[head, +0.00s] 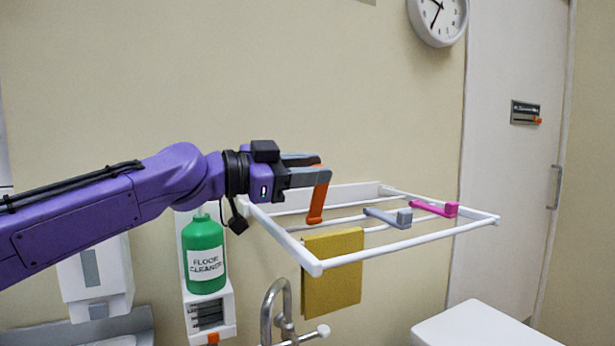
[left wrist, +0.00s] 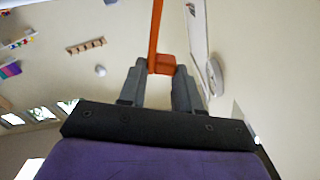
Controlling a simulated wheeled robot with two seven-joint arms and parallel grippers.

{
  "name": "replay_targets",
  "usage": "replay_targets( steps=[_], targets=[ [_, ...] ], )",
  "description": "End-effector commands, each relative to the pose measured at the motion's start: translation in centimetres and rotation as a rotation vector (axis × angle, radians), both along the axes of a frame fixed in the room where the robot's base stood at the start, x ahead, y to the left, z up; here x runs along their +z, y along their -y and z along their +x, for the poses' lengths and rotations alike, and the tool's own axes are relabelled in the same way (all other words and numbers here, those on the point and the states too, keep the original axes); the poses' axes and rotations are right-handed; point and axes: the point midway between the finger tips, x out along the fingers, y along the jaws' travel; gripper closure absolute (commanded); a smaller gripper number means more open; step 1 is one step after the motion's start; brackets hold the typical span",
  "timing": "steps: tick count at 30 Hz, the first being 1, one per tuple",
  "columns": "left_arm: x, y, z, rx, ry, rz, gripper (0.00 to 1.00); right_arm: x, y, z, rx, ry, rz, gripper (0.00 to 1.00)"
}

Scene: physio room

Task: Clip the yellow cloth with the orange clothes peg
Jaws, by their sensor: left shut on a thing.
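The orange clothes peg (head: 317,198) is held in my left gripper (head: 318,172) in the head view and hangs down from the fingertips. In the left wrist view the peg (left wrist: 161,64) sits between the two grey fingers (left wrist: 160,75), which are shut on it. The yellow cloth (head: 333,272) hangs over a bar of the white drying rack, below and slightly right of the peg. The peg's lower end appears above the cloth and apart from it. My right gripper is not in view.
The white wall rack (head: 410,240) also carries a grey peg (head: 388,216) and a pink peg (head: 435,208). A green floor cleaner bottle (head: 205,255) stands below my arm. A tap (head: 280,310) is under the rack. A white surface (head: 480,328) is at the lower right.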

Motion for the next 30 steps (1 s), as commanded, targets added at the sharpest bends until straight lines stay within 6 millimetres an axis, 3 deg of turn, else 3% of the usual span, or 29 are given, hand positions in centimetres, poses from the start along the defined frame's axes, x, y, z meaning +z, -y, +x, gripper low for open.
replay_targets(
  steps=[10, 11, 12, 22, 26, 30],
  targets=[
    [0.3, -0.2, 0.0, 0.005, 0.006, -0.002, 1.00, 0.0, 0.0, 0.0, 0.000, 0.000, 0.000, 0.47],
    [0.3, -0.2, 0.0, 0.005, 0.006, -0.002, 0.61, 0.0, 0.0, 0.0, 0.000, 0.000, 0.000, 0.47],
    [0.3, -0.2, 0.1, 0.005, 0.006, -0.002, 0.49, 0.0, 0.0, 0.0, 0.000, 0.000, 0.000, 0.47],
    [0.1, -0.4, -0.1, 0.002, 0.004, -0.001, 0.49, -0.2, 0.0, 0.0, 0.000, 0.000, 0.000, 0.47],
    [-0.1, -2.4, -0.9, 0.004, 0.006, -0.003, 0.49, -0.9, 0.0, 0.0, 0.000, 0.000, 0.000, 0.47],
    [-0.1, -5.7, -2.2, 0.005, 0.005, -0.005, 0.49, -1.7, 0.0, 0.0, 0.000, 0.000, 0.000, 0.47]
  ],
)
